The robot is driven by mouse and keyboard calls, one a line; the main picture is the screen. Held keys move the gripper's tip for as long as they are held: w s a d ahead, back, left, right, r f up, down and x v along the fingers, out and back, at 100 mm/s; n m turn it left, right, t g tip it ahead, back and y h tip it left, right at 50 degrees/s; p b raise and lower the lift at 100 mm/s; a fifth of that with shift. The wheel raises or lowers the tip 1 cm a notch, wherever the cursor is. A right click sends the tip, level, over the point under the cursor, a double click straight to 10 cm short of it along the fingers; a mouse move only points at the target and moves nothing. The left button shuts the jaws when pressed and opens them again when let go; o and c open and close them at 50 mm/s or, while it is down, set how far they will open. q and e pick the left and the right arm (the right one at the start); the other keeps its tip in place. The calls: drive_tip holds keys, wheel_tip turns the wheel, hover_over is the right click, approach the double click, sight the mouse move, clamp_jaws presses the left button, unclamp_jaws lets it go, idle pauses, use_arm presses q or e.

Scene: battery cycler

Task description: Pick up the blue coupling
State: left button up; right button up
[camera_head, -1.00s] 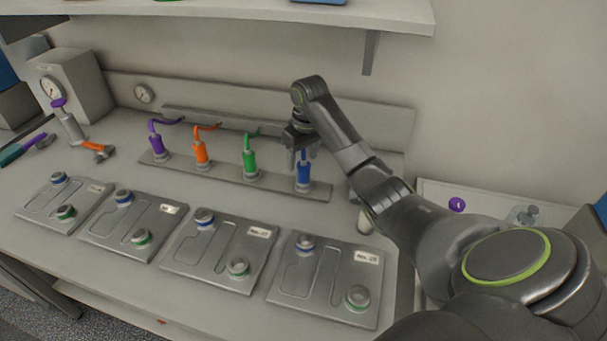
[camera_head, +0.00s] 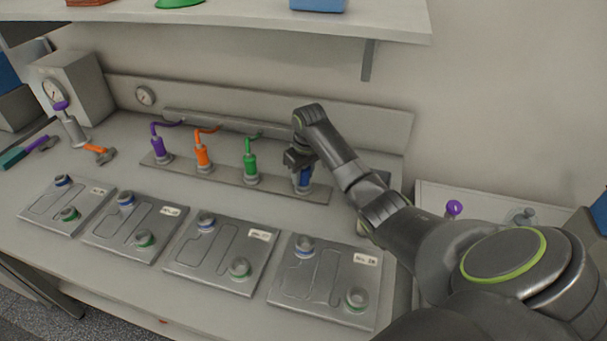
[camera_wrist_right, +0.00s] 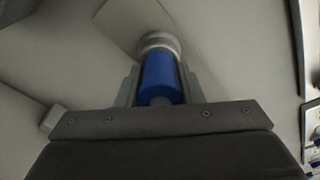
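The blue coupling (camera_head: 305,178) stands upright at the right end of the metal rack strip (camera_head: 228,181) on the bench. My right gripper (camera_head: 302,174) is lowered over it from above, with a finger on each side. In the right wrist view the blue coupling (camera_wrist_right: 160,77) lies between the two fingers, with a grey metal ring beyond it. The fingers look close to its sides, but I cannot tell whether they touch or press on it. Its upper part is hidden by the gripper in the head view. My left gripper is not in view.
Green (camera_head: 250,162), orange (camera_head: 203,155) and purple (camera_head: 158,148) couplings stand to the left on the same strip. Several flat metal battery plates, one of them the rightmost plate (camera_head: 325,284), lie in front. A shelf (camera_head: 250,28) hangs above.

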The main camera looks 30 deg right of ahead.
drive_tip(key=c, duration=0.5)
drive_tip(key=shift+r, duration=0.1)
drive_tip(key=shift+r, duration=0.3)
wheel_tip(320, 180, up, 9)
drive_tip(key=shift+r+b, duration=0.15)
drive_tip(key=shift+b, duration=0.8)
drive_tip(key=o, duration=0.4)
drive_tip(key=c, duration=0.5)
wheel_tip(320, 180, up, 5)
drive_tip(key=p, duration=0.6)
